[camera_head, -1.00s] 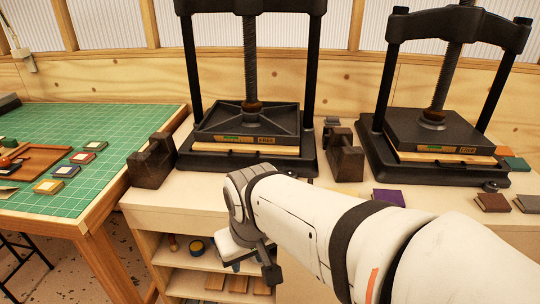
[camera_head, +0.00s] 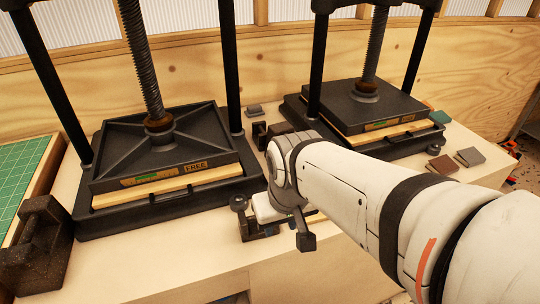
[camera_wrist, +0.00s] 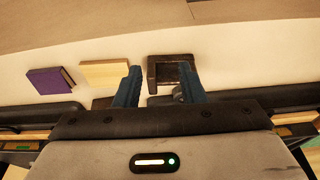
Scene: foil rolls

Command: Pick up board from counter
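A small pale wooden board (camera_wrist: 106,73) lies flat on the cream counter (camera_wrist: 85,50) in the wrist view, between a purple book and a dark metal block. In the head view I cannot make this board out; my arm covers that part of the counter. My gripper (camera_wrist: 161,75) is open, with two blue fingers apart and nothing held between them. The left finger is by the board's right end in the picture, and the right finger overlaps the metal block. I cannot tell the height of the fingers above the counter. In the head view the fingers are mostly hidden behind the wrist.
The purple book (camera_wrist: 51,81) and the dark metal block (camera_wrist: 172,73) flank the board. Two black screw presses stand at the back, left (camera_head: 165,160) and right (camera_head: 360,103). Another dark weight (camera_head: 35,245) sits at the left. Small books (camera_head: 443,164) lie at the right.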

